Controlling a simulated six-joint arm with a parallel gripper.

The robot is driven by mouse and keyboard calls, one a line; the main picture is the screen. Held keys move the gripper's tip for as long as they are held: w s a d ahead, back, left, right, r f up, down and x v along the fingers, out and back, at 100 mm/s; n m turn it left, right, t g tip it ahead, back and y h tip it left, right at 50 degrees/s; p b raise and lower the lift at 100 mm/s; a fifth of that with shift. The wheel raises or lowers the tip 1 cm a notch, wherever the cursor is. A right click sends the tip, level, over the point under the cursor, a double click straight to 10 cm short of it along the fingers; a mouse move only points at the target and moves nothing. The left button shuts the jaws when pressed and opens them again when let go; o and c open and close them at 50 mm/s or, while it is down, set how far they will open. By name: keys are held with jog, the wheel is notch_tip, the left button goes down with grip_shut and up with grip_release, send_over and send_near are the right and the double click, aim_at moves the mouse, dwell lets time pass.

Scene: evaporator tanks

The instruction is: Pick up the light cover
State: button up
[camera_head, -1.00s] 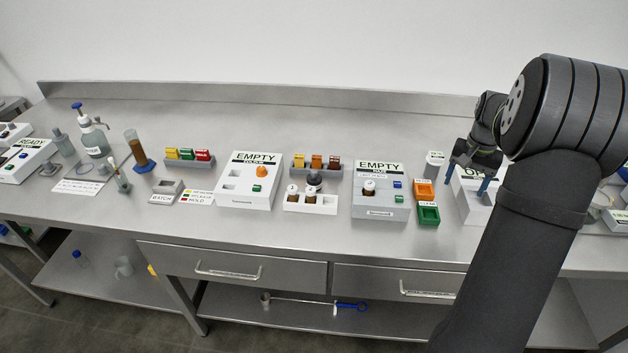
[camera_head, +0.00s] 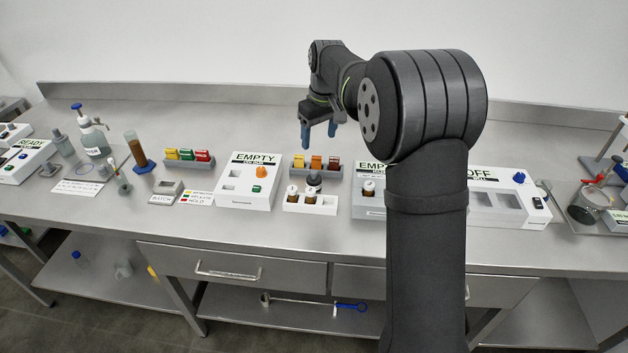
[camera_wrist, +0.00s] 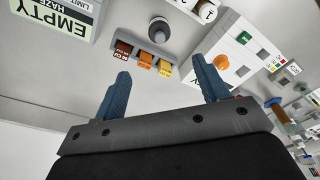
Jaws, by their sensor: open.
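A small dark round cap with a raised top (camera_head: 314,180), which looks like the light cover, stands at the white vial rack (camera_head: 322,208), in front of the grey rack of coloured blocks (camera_head: 317,172). It also shows in the wrist view (camera_wrist: 158,29), top centre, beyond the fingertips. My gripper (camera_head: 319,136) is open and empty, its blue fingers pointing down. It hangs above and behind the coloured blocks, apart from the cap. In the wrist view the two fingers (camera_wrist: 161,72) are spread wide with nothing between them.
A white box marked EMPTY (camera_head: 247,190) with an orange knob stands left of the cap. A second EMPTY box (camera_head: 368,203) stands right, partly hidden by my arm. Brown vials (camera_head: 292,193) sit in the white rack. The bench behind the racks is clear.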

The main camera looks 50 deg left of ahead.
aim_at(314, 172)
jog(key=f, duration=0.4)
jog(key=a+f, duration=0.1)
jog(key=f, duration=0.3)
jog(key=a+f, duration=0.1)
jog(key=f, duration=0.2)
jog(key=shift+s+f, duration=0.25)
jog(key=shift+f, duration=0.15)
jog(key=shift+w+a+f, duration=0.15)
jog(key=shift+w+f, duration=0.05)
jog(key=shift+f, duration=1.15)
jog(key=shift+w+a+f, duration=0.15)
jog(key=shift+f, duration=1.2)
jog(key=c, duration=1.1)
